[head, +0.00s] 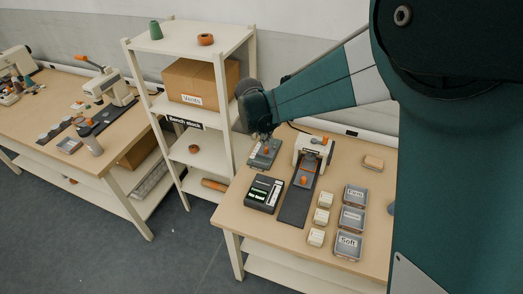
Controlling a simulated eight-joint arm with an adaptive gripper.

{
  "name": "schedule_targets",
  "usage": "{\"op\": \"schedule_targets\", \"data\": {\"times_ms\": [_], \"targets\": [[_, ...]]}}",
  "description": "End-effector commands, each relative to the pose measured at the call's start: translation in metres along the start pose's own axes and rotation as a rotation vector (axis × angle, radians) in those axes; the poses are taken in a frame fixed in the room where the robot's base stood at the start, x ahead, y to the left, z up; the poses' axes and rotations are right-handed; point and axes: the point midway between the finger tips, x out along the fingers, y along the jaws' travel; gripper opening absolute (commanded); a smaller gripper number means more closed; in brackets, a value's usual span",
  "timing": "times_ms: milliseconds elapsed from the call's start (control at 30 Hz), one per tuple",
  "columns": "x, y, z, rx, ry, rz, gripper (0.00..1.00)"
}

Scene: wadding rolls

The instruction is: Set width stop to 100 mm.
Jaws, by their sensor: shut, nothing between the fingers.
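A grey device (261,158) with a small orange-red part is left of the machine. My gripper (262,136) is small and dark, pointing down just above or behind this grey device. It is shut and empty; I cannot tell whether it touches the device. A black box (264,193) shows a lit green display, too small to read surely.
White blocks (321,216) and labelled grey trays (348,245), one reading "Soft", stand right of the rail. A tan block (373,162) lies behind them. A shelf (199,160) with a cardboard box (195,82) stands left. Another bench (64,113) with machines is farther left.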

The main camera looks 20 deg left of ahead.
Motion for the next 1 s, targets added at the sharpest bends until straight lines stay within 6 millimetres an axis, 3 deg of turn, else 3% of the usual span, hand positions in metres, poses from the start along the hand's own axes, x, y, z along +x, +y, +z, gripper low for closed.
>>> {"op": "schedule_targets", "data": {"times_ms": [100, 333, 1000], "targets": [[0.011, 0.017, -0.012, -0.074, 0.001, -0.005, 0.0], [0.024, 0.034, -0.025, -0.163, -0.001, -0.012, 0.0], [0.03, 0.037, -0.028, -0.182, -0.001, -0.013, 0.0]]}}
